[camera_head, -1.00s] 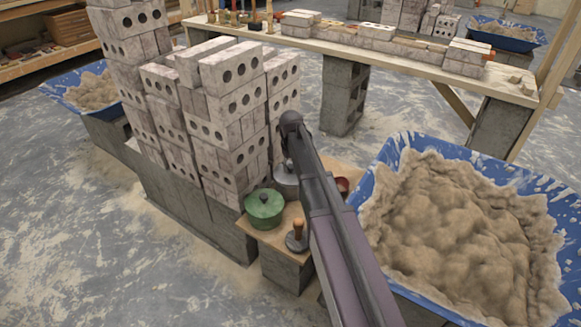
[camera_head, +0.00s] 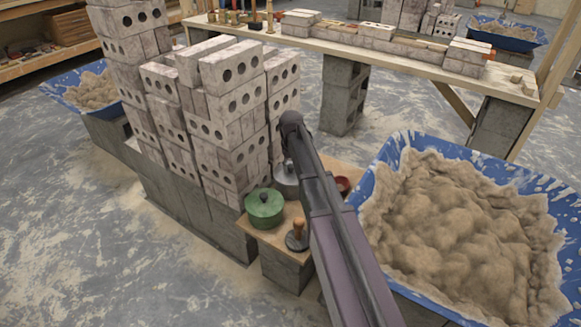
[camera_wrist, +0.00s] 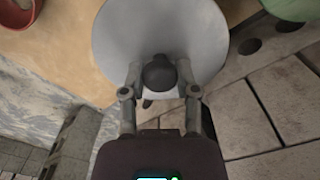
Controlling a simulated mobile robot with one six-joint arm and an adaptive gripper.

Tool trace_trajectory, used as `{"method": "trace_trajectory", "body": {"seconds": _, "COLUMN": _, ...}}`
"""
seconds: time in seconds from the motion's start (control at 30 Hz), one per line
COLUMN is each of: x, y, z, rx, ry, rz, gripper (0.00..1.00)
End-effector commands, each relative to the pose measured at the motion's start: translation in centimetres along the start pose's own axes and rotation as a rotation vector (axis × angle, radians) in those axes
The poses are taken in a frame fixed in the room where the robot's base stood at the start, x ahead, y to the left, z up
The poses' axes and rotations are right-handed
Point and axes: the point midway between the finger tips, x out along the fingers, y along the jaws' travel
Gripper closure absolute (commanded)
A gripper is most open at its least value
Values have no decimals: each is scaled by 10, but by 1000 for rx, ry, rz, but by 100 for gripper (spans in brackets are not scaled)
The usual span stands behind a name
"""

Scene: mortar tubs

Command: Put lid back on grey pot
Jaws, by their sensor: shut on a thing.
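My gripper (camera_wrist: 158,82) is shut on the dark round knob (camera_wrist: 159,73) of a grey lid in the wrist view. The grey lid (camera_wrist: 125,35) is a wide pale disc and fills the top middle of that view. In the head view, grey metal of the pot or its lid (camera_head: 285,182) shows just left of my arm, on the small wooden board. My arm hides much of it and the gripper's fingers. I cannot tell whether the lid touches the pot's rim.
A green lidded pot (camera_head: 264,209) and a dark disc with a wooden handle (camera_head: 297,237) stand close by on the board (camera_head: 268,237). A red bowl (camera_head: 342,185) sits right of my arm. A brick stack (camera_head: 235,110) rises at left. A blue mortar tub (camera_head: 384,165) stands at right.

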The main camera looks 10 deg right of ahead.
Motion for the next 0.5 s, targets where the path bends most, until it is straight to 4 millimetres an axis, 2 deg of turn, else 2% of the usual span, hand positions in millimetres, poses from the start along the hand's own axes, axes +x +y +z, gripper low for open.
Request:
{"method": "trace_trajectory", "body": {"seconds": 0.43, "x": 0, "y": 0, "z": 0, "rx": 0, "ry": 0, "rz": 0, "gripper": 100}}
{"method": "trace_trajectory", "body": {"seconds": 0.47, "x": 0, "y": 0, "z": 0, "rx": 0, "ry": 0, "rz": 0, "gripper": 54}}
{"method": "trace_trajectory", "body": {"seconds": 0.5, "x": 0, "y": 0, "z": 0, "rx": 0, "ry": 0, "rz": 0, "gripper": 42}}
